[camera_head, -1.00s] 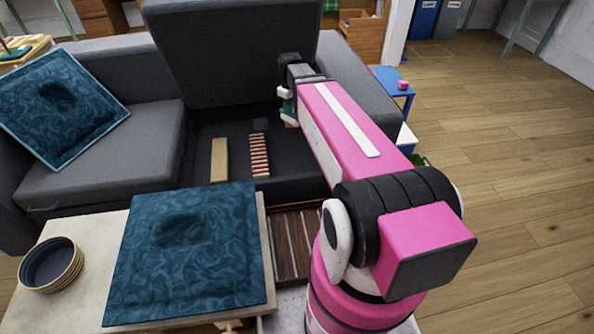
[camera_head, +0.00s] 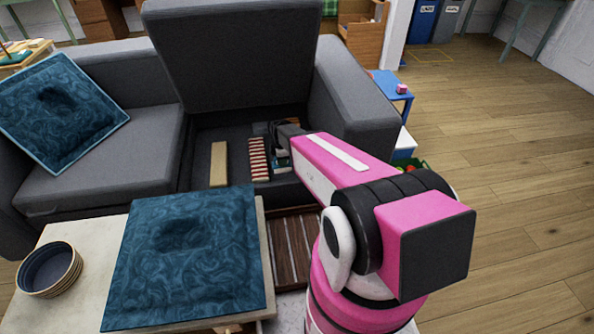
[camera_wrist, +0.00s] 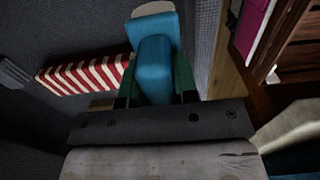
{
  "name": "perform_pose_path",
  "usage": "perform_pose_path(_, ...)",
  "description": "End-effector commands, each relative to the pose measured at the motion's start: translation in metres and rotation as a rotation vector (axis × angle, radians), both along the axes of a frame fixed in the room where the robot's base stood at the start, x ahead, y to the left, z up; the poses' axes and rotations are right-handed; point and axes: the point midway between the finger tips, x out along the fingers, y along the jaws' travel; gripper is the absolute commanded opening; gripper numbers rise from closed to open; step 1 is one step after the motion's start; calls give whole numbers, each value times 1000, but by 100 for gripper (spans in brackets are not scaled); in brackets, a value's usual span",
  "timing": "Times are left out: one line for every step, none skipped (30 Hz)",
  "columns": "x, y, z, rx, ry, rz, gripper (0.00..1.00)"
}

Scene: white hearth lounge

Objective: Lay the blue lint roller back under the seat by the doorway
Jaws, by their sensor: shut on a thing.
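The blue lint roller (camera_wrist: 155,68), with a pale end, is between the two fingers of my gripper (camera_wrist: 155,95) in the wrist view. My gripper is shut on it. In the head view my gripper (camera_head: 281,157) is down inside the open storage space (camera_head: 215,140) under the raised right seat (camera_head: 235,60) of the grey sofa. The roller is mostly hidden there behind my arm. I cannot tell whether it touches the floor of the space.
A red-and-white striped thing (camera_head: 259,160) lies just left of my gripper, with a tan block (camera_head: 219,164) farther left. The sofa's right armrest (camera_head: 355,100) stands close to my arm. A teal cushion (camera_head: 185,250) lies on the pale table in front, beside stacked bowls (camera_head: 50,268).

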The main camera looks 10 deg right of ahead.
Motion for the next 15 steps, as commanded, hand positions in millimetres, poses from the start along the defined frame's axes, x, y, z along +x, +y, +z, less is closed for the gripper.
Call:
perform_pose_path(8, -7, -7, 0, 0, -3, 9)
perform_pose_path(12, -11, -10, 0, 0, -4, 9)
perform_pose_path(18, -17, -15, 0, 0, -4, 9)
perform_pose_path(22, -22, -18, 0, 0, -4, 9)
perform_pose_path(26, -27, -22, 0, 0, -4, 9)
perform_pose_path(31, -33, -27, 0, 0, -5, 9)
perform_pose_path(35, -37, -30, 0, 0, -5, 9)
perform_pose_path(39, -42, -34, 0, 0, -5, 9)
perform_pose_path(44, -48, -39, 0, 0, -5, 9)
perform_pose_path(48, -52, -42, 0, 0, -5, 9)
perform_pose_path(51, -56, -46, 0, 0, -5, 9)
perform_pose_path(55, -62, -50, 0, 0, -5, 9)
perform_pose_path(58, -66, -53, 0, 0, -5, 9)
perform_pose_path(61, -69, -55, 0, 0, -4, 9)
perform_pose_path(64, -72, -58, 0, 0, -4, 9)
